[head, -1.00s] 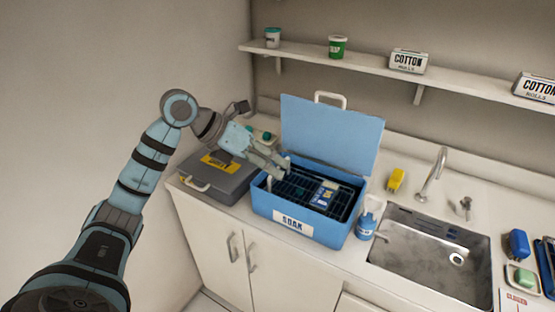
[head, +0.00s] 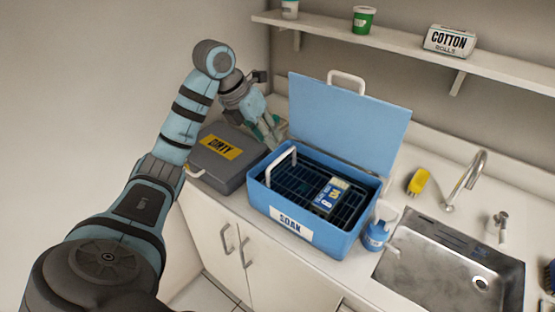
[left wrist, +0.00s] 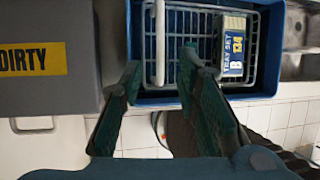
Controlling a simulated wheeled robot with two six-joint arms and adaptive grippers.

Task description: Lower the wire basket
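The wire basket (head: 293,180) sits inside the blue SOAK tub (head: 332,238), its rack below the tub's rim. Its white handle (head: 281,163) stands up at the left end. A tray set box (head: 330,196) lies in the basket. The basket also shows in the left wrist view (left wrist: 178,30). My left gripper (head: 268,132) is behind the tub's left end, apart from the handle in the head view. In the left wrist view the gripper (left wrist: 158,70) has its two fingers wide apart with nothing held. My right gripper is not in view.
The tub's blue lid (head: 345,120) stands open at the back. A grey DIRTY case (head: 228,160) is at the left. A blue bottle (head: 376,235), a yellow item (head: 418,182) and a sink (head: 450,262) are at the right. A shelf (head: 400,52) runs above.

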